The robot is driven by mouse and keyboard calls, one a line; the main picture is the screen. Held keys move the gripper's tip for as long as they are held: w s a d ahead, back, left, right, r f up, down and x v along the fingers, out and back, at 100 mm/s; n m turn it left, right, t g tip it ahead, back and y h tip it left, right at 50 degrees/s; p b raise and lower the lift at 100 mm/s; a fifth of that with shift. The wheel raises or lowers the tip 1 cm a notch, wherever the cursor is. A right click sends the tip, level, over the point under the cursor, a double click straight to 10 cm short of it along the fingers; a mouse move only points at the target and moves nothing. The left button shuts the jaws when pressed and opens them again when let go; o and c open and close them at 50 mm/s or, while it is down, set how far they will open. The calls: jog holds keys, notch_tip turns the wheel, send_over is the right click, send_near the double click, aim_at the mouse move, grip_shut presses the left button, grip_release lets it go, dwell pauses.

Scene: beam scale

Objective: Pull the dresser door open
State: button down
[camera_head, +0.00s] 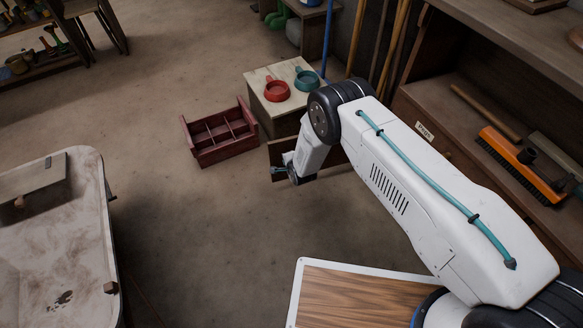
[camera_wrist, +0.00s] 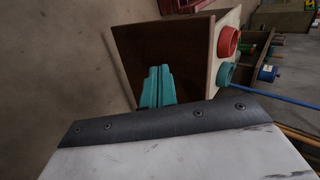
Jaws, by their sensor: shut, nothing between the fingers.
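The dresser is a low cabinet with a pale top (camera_head: 259,83) and dark brown sides, in the upper middle of the head view. A brown panel (camera_head: 277,155), apparently its door, shows beside my wrist, partly hidden by my arm; I cannot tell how far it stands open. In the wrist view the brown face (camera_wrist: 165,45) lies beyond my fingers, with the pale top (camera_wrist: 233,20) to its right. My gripper (camera_head: 279,170) has teal fingers (camera_wrist: 157,86) that are together and empty in front of the brown face. I cannot tell whether they touch it. No handle is visible.
A red round dish (camera_head: 277,91) and a teal one (camera_head: 306,81) sit on the dresser. A dark red divided crate (camera_head: 218,134) stands on the floor to its left. A shelf unit (camera_head: 425,105) is at right, a pale table (camera_head: 85,235) at left. Open floor lies between.

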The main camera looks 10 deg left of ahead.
jog(key=s+a+f+v, duration=0.1)
jog(key=v, duration=1)
jog(key=s+d+f+n+g+h, duration=0.2)
jog(key=s+d+n+g+h, duration=0.15)
jog(key=s+d+n, duration=0.35)
jog(key=s+d+r+n+g+h, duration=0.15)
jog(key=d+r, duration=0.35)
jog(key=r, duration=0.7)
jog(key=s+d+r+n+g, duration=0.2)
jog(key=s+d+r+g, duration=0.15)
jog(key=r, duration=0.95)
jog(key=s+d+r+n+g+h, duration=0.15)
jog(key=d+r, duration=0.45)
jog(key=r, duration=0.6)
jog(key=s+d+r+t, duration=0.1)
jog(key=s+d+r, duration=0.4)
jog(key=r, duration=0.3)
jog(key=s+d+r+t+y, duration=0.1)
jog(key=s+d+r, duration=0.4)
jog(key=s+r, duration=0.3)
jog(key=s+d+r+t, duration=0.1)
jog(key=s+d+r, duration=0.4)
jog(key=s+r, duration=0.2)
notch_tip(320, 180, up, 2)
jog(key=shift+d+r+m+t, duration=0.2)
jog(key=shift+d+m+t, duration=0.1)
jog(key=shift+a, duration=0.1)
